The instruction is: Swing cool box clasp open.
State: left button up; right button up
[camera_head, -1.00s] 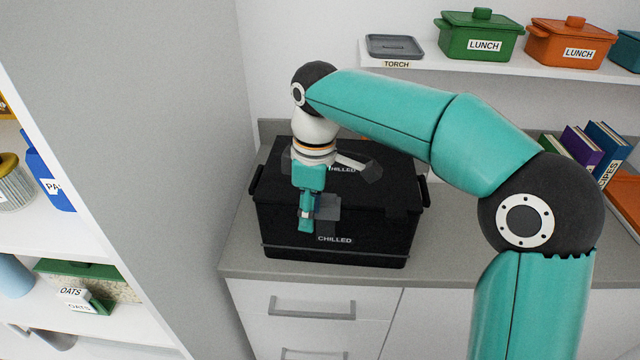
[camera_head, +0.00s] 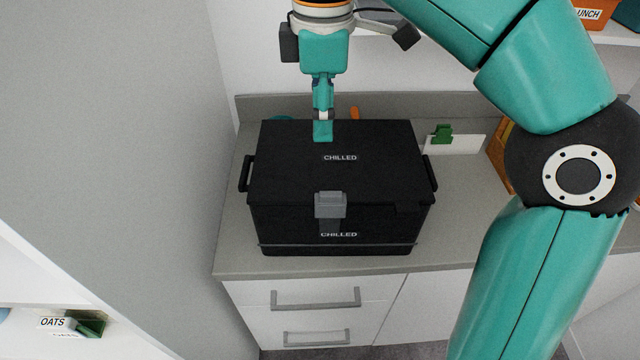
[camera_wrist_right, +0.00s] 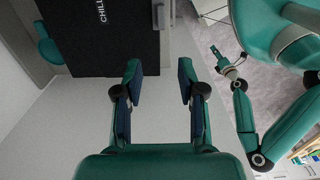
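The black cool box (camera_head: 290,180) stands upright on the counter with its lid down, marked CHILLED on lid and front. Its grey clasp (camera_head: 330,205) sits at the middle of the lid's front edge, a lighter part above a darker one; I cannot tell its exact angle. My right gripper (camera_head: 322,130) points down over the back of the lid, apart from the clasp. The right wrist view shows its fingers (camera_wrist_right: 160,85) spread and empty, with the clasp (camera_wrist_right: 162,14) at the top. My left gripper (camera_wrist_right: 227,63) is small there, its opening unclear.
The grey counter (camera_head: 465,200) has free room right of the box. A green clip on a white card (camera_head: 455,143) stands behind there. A tall grey panel (camera_head: 110,130) closes off the left. White drawers (camera_head: 310,305) with grey handles are below.

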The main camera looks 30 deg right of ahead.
aim_at(328, 192)
jog(key=f, duration=0.5)
jog(key=f+b, duration=0.1)
jog(key=f, duration=0.4)
jog(key=d+f, duration=0.1)
jog(key=f, duration=0.4)
jog(key=shift+s+b, duration=0.3)
jog(key=shift+b, duration=0.05)
jog(key=shift+a, duration=0.1)
grip_shut()
